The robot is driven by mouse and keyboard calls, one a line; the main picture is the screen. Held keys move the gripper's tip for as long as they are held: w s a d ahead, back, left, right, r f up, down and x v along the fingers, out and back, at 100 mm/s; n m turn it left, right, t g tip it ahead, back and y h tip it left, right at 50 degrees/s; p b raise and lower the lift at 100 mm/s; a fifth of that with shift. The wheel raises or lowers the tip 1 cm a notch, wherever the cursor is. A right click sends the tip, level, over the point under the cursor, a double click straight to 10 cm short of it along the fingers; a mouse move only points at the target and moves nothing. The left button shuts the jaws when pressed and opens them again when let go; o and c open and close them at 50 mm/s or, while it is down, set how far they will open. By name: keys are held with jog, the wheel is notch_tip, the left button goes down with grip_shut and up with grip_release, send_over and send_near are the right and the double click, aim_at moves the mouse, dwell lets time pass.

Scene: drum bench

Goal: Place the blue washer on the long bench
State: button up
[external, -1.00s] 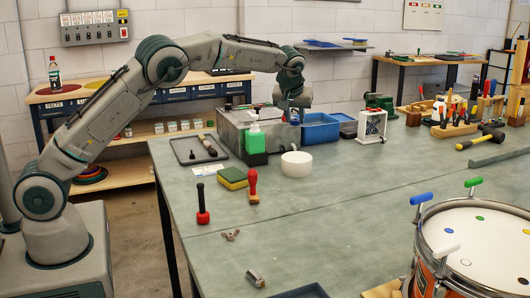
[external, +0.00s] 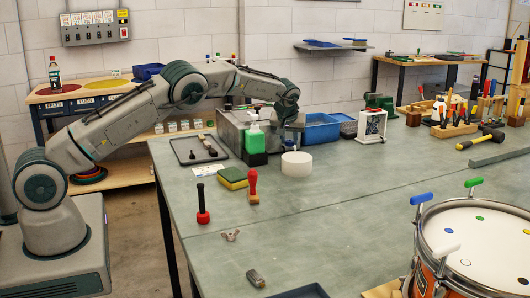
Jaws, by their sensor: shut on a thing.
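The long bench, which I take to be the large grey-green table (external: 340,222), fills the middle and front of the external view. My gripper (external: 291,132) is low over the back of this bench, at the right end of a grey metal box (external: 229,133). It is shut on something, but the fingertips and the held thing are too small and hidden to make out. I cannot pick out a blue washer anywhere in view.
Near my gripper stand a green bottle (external: 255,143), a white cylinder (external: 296,164) and a blue bin (external: 320,128). A sponge (external: 233,178) and a red-handled stamp (external: 253,187) stand nearer. The drum (external: 490,240) is front right. The bench middle is clear.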

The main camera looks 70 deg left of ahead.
aim_at(287, 145)
jog(key=a, duration=0.1)
jog(key=f, duration=0.1)
jog(key=a, duration=0.1)
jog(key=shift+w+a+f, duration=0.25)
jog(key=shift+a+f, duration=0.05)
jog(key=shift+f+p, duration=0.65)
jog(key=shift+f, duration=1.45)
jog(key=o, duration=1)
